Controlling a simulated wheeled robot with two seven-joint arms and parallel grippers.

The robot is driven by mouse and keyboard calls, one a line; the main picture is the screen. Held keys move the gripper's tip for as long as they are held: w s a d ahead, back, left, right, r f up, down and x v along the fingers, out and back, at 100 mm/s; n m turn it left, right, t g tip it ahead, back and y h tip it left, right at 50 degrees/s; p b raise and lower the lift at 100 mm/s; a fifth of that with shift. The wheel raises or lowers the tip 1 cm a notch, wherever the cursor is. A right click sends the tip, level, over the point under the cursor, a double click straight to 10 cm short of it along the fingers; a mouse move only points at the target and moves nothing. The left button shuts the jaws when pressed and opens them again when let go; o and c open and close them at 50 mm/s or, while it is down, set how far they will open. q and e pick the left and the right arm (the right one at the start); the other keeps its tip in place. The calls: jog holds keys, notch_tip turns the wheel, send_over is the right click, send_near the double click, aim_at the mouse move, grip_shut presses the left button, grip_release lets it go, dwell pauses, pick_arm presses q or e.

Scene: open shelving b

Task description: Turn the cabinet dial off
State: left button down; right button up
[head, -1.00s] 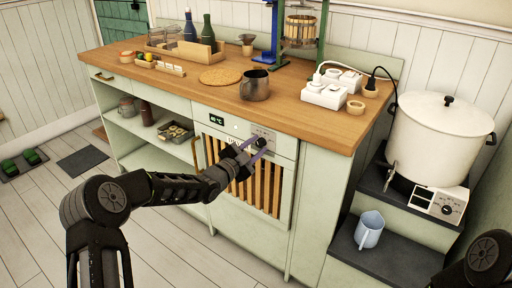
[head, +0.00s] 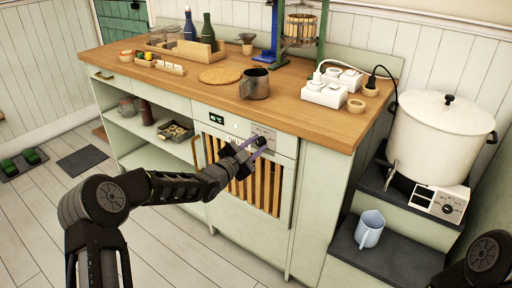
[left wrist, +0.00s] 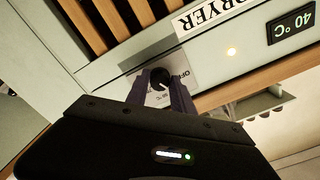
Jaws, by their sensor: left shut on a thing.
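The cabinet dial (left wrist: 160,79) is a small black knob with a white pointer line, on a light plate lettered "OF…" on the dryer cabinet's front panel. In the head view the dial (head: 261,141) is partly covered by my gripper. My left gripper (head: 256,143) has its purple fingers on either side of the dial, shut on it; in the left wrist view the fingers (left wrist: 161,92) flank the knob. The display (left wrist: 294,27) reads 40 °C, and a small round light (left wrist: 232,51) glows beside the "DRYER" label. My right gripper is out of view.
A big white pot (head: 445,140) and a light blue cup (head: 369,229) stand on dark steps at right. Floor in front is clear.

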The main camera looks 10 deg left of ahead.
pick_arm(q)
jog(key=n+b, duration=0.2)
jog(key=n, duration=0.1)
jog(key=shift+f, duration=0.15)
jog(key=n, duration=0.5)
jog(key=shift+b, duration=0.35)
jog(key=c, duration=1.1)
grip_release()
jog(key=shift+s, duration=0.1)
jog(key=v, duration=0.7)
jog(key=shift+s, duration=0.35)
